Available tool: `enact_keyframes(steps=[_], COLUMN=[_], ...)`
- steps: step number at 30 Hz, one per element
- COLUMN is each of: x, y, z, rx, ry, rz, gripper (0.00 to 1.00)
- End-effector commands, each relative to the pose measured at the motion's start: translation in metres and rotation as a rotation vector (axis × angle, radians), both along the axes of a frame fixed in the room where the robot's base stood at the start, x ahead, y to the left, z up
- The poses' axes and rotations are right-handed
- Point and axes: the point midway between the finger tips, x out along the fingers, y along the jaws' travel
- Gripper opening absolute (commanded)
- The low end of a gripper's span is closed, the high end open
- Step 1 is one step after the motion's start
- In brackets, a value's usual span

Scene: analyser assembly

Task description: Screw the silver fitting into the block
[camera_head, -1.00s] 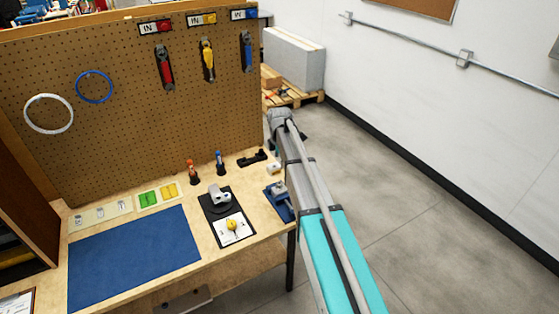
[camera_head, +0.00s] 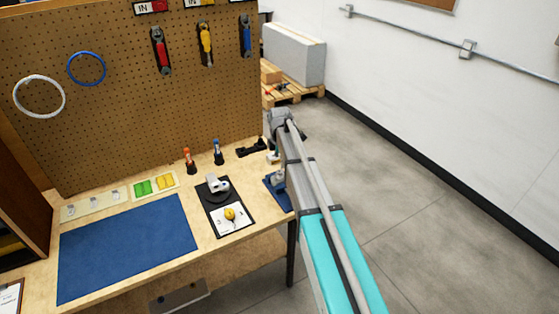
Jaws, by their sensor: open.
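Several small silver pieces lie on a cream strip (camera_head: 77,211) at the back left of the bench; they are too small to tell which is the silver fitting. A grey block-like part (camera_head: 217,183) sits on a round black base on a dark mat. A blue fixture (camera_head: 276,195) with a grey piece stands at the bench's right end, partly behind my arm. My arm reaches in from the bottom right. My gripper (camera_head: 272,155) shows only in small part beside the arm, above the bench near the blue fixture. It is open, and its fingertips are mostly hidden.
A yellow part (camera_head: 230,213) lies on a white card. Two upright tools (camera_head: 218,153) and a black holder (camera_head: 251,148) stand at the back. Green and yellow trays (camera_head: 154,186) sit behind a blue mat (camera_head: 130,245). A pegboard (camera_head: 130,100) closes off the back.

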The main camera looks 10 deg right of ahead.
Motion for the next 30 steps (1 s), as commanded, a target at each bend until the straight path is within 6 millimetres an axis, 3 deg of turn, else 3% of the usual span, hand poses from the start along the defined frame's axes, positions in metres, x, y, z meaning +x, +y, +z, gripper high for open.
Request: enact_keyframes(steps=[18, 30], x=[0.0, 0.0], y=[0.0, 0.0], z=[-0.051, -0.07], rx=[0.0, 0.0], ry=[0.0, 0.0], rz=[0.0, 0.0], gripper=[0.87, 0.87])
